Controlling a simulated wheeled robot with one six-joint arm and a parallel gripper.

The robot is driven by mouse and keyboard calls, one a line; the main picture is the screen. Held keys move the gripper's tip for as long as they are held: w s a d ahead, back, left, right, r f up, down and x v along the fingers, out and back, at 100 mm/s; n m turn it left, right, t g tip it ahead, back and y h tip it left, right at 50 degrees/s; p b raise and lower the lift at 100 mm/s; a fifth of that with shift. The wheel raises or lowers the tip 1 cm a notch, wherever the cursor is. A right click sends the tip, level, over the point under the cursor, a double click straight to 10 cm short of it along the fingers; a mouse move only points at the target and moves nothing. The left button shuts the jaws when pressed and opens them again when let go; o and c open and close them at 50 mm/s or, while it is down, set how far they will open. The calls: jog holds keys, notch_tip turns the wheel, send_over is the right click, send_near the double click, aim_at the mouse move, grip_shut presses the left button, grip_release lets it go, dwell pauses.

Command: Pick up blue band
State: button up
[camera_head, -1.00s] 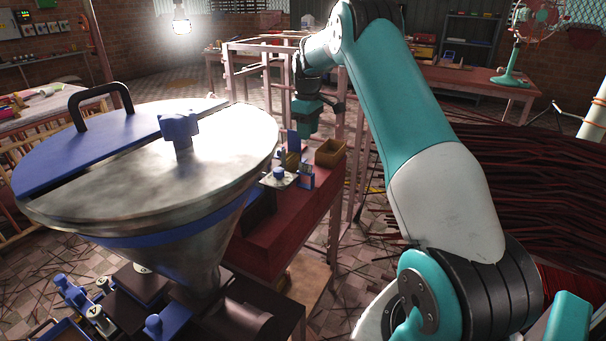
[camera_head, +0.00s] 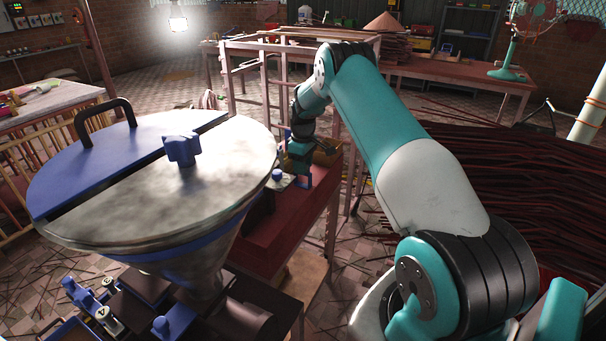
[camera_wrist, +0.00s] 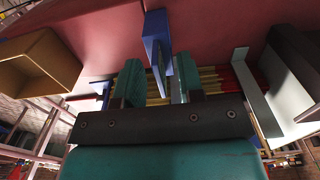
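A blue upright piece (camera_wrist: 156,30), which may be the blue band, stands in the upper middle of the wrist view. My gripper (camera_wrist: 161,84) has its two teal fingers apart, one on each side of the lower blue part. There is a gap between the fingers, and I see no clear grip on anything. In the head view my gripper (camera_head: 299,160) is low over the red table, next to the wooden box, and its fingertips are hard to make out. Yellow and red strips (camera_wrist: 209,80) lie behind the fingers.
An open wooden box (camera_wrist: 38,66) is at the left of the wrist view; it also shows in the head view (camera_head: 328,154). A pale upright plate (camera_wrist: 254,92) and a dark block stand at the right. A large metal hopper (camera_head: 165,180) fills the head view's left.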

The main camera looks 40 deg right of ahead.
grip_shut()
jog(key=shift+r, duration=0.1)
